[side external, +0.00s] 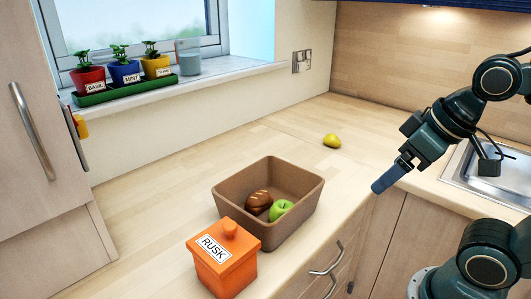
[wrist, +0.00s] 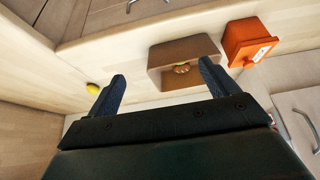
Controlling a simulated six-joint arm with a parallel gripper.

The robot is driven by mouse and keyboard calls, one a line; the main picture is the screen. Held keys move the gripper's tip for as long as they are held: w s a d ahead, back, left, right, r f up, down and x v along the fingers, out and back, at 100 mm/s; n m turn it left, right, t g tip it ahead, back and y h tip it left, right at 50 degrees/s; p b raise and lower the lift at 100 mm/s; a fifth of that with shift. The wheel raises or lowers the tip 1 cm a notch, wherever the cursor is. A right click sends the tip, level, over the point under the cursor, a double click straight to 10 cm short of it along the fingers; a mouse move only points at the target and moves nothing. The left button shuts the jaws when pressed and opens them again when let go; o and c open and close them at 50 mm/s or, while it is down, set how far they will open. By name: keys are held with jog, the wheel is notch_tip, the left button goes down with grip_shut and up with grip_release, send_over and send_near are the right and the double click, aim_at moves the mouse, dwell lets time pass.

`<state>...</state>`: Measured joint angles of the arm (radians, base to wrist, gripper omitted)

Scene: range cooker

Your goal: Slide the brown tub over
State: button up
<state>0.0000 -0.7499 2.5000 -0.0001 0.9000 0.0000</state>
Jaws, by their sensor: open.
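The brown tub (side external: 290,225) stands upright on the wooden counter, with a bread roll (side external: 258,203) and a green apple (side external: 280,210) inside. The tub also shows in the wrist view (wrist: 162,79), near the middle. My gripper (side external: 383,187) is to the right of the tub in the side view, apart from it and above the counter's front edge. In the wrist view my gripper (wrist: 160,82) has its two blue fingers spread wide, with nothing held between them.
An orange RUSK canister (side external: 224,262) stands close to the tub's front left. A yellow lemon (side external: 332,140) lies on the counter behind. Potted herbs (side external: 123,72) stand on the window sill, and a sink (side external: 490,170) is at right. The counter left of the tub is clear.

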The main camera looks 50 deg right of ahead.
dwell(0.4)
jog(key=shift+w+r, duration=0.1)
jog(key=shift+w, duration=0.05)
jog(key=c, duration=0.9)
jog(key=shift+w+r+n, duration=0.25)
jog(key=shift+w+n, duration=0.25)
jog(key=shift+w, duration=0.1)
jog(key=c, duration=0.7)
jog(key=w+n+g, duration=0.1)
jog(key=w+n, duration=0.1)
jog(key=w, duration=0.1)
jog(key=w+n+g, duration=0.1)
jog(key=w+n, duration=0.2)
jog(key=w, duration=0.1)
jog(key=w+r+n+g, duration=0.1)
jog(key=w+n, duration=0.1)
jog(key=w, duration=0.2)
jog(key=shift+w+n, duration=0.25)
jog(key=shift+n, duration=0.05)
grip_shut()
jog(key=w+f+n+g, duration=0.1)
jog(key=w+f+n, duration=0.2)
jog(key=w, duration=0.3)
jog(key=w+f+n+g, duration=0.1)
jog(key=w+f+n, duration=0.2)
jog(key=w+n, duration=0.2)
jog(key=shift+w+a+f+g, duration=0.15)
jog(key=shift+w+f+g, duration=0.15)
jog(key=shift+w, duration=0.4)
